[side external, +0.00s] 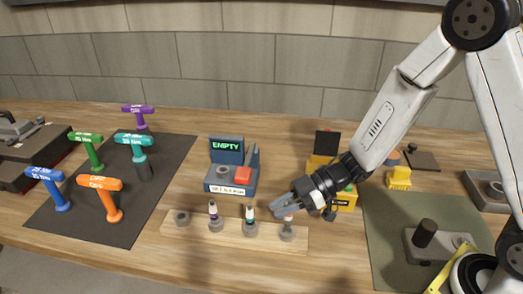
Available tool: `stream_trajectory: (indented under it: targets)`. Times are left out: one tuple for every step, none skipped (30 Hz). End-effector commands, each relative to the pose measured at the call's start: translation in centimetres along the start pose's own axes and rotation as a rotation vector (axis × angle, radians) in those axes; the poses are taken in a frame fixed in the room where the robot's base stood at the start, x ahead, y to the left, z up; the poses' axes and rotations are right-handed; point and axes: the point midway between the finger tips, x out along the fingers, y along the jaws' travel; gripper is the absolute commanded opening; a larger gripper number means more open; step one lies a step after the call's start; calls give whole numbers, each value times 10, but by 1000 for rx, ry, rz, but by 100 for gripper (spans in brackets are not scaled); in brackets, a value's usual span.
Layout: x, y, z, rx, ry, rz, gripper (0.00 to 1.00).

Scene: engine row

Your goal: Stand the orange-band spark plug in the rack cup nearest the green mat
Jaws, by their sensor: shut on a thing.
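The wooden rack (198,236) lies at the front middle with a row of grey cups. Its rightmost cup (287,234) is the one nearest the green mat (385,265). My gripper (283,211) is over that cup, tilted down to the left, and shut on the orange-band spark plug (288,218). Only a small orange part of the plug shows below the fingers. It is in line with the cup; I cannot tell whether its lower end is inside. A purple-band plug (213,209) and a green-band plug (250,213) stand upright in the two middle cups. The leftmost cup (182,217) is empty.
A blue device (228,152) reading "EMPTY" stands behind the rack. Several coloured T-handle tools stand on a dark mat (165,175) at left. A block with a black knob (426,233) stands on the green mat.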

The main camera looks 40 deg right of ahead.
Motion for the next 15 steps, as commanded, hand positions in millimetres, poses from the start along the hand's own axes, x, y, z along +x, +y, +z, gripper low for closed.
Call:
stream_trajectory:
  targets:
    - [1, 0, 2, 0, 0, 0, 0]
    - [1, 0, 2, -1, 1, 0, 0]
    - [2, 0, 4, -1, 1, 0, 0]
    - [2, 0, 5, -1, 1, -1, 0]
    - [3, 0, 6, 0, 1, -1, 0]
    - [3, 0, 7, 0, 0, -1, 0]
    - [4, 0, 8, 0, 1, -1, 0]
    - [4, 0, 9, 0, 1, -1, 0]
    - [4, 0, 10, 0, 1, 0, 0]
    - [5, 0, 11, -1, 1, 0, 0]
    - [5, 0, 12, -1, 1, 0, 0]
    - [6, 0, 14, -1, 1, 0, 0]
    - [6, 0, 14, 0, 0, 0, 0]
    - [7, 0, 16, 0, 0, 0, 0]
    - [7, 0, 17, 0, 0, 0, 0]
